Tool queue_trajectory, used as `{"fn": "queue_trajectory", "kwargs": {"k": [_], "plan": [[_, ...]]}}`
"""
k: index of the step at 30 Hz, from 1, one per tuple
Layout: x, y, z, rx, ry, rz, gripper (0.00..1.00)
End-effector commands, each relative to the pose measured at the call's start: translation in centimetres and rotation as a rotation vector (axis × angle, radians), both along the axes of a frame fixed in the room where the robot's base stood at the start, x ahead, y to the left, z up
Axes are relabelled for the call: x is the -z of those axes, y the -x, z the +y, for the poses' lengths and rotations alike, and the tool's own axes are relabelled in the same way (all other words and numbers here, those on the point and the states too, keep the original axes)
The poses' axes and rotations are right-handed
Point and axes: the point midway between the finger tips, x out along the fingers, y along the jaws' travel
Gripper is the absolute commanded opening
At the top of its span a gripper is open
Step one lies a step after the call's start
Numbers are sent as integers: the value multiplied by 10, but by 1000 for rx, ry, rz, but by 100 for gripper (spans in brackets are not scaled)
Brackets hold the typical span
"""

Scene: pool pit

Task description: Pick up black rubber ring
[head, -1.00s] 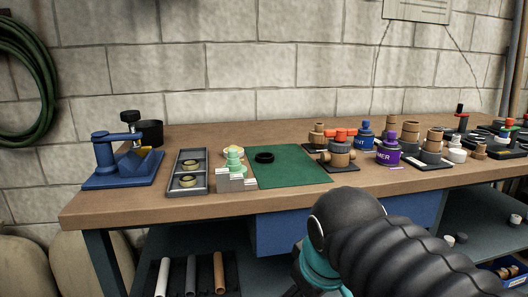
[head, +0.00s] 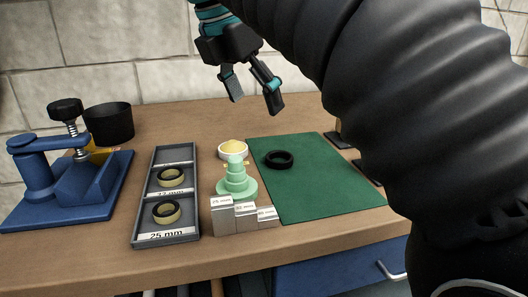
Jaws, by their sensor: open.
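The black rubber ring (head: 279,159) lies flat on the green mat (head: 310,190), near the mat's upper left part. My gripper (head: 255,106) is open and empty. It hangs above the bench with its fingers pointing down, a little above and left of the ring in the picture. The fingers look apart from the ring and from the bench. My dark arm covers the right side of the view.
Left of the mat stand a green stepped piece (head: 236,182), a yellow-topped dish (head: 232,149) and silver stepped blocks (head: 240,214). A grey tray (head: 146,213) holds two rings. A blue vise (head: 70,183) and a black cup (head: 108,125) stand further left. The lower mat is clear.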

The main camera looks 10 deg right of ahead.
Motion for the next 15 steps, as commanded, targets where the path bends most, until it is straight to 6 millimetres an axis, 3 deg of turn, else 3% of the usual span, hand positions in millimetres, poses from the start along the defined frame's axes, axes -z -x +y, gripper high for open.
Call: {"fn": "queue_trajectory", "kwargs": {"k": [9, 15], "plan": [[54, -10, -20, 5, -2, 1, 84], [70, -14, -26, 4, -2, -1, 84]]}}
